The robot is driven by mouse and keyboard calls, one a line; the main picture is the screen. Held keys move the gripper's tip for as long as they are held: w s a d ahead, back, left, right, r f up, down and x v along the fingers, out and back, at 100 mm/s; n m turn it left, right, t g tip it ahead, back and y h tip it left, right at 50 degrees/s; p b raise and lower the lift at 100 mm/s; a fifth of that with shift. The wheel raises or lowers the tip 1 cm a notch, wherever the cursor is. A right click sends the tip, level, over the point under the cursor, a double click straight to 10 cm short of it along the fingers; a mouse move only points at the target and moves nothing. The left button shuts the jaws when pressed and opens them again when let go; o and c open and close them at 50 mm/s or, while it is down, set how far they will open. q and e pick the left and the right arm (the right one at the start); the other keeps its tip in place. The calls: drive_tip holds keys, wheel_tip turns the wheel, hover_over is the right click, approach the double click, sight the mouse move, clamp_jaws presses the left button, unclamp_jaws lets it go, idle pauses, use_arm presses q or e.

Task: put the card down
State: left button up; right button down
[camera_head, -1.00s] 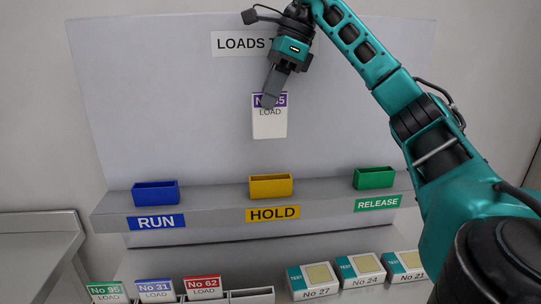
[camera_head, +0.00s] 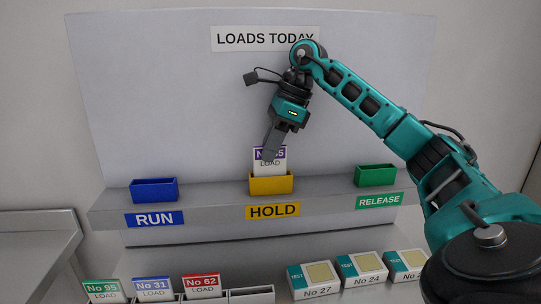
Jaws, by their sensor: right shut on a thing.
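The card (camera_head: 267,168) is white with a purple top band, and its number is partly hidden by my gripper. It stands upright with its lower part inside the yellow holder (camera_head: 270,185) above the HOLD label (camera_head: 273,211). My right gripper (camera_head: 270,150) is shut on the card's top edge, reaching down from above. My left gripper is not in view.
A blue holder (camera_head: 154,190) over RUN and a green holder (camera_head: 376,175) over RELEASE stand empty on the ledge. In front, cards 95, 31 and 62 (camera_head: 202,286) stand in a rack. TEST boxes (camera_head: 315,280) lie to the right.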

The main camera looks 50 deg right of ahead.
drive_tip(key=shift+f, duration=0.6)
drive_tip(key=shift+f, duration=0.1)
drive_tip(key=c, duration=1.6)
unclamp_jaws()
drive_tip(key=shift+f, duration=0.1)
drive_tip(key=o, duration=0.5)
drive_tip(key=shift+c, duration=0.2)
drive_tip(key=shift+r, duration=0.35)
drive_tip(key=p+v, duration=0.2)
drive_tip(key=v, duration=0.7)
drive_tip(key=shift+v, duration=1.35)
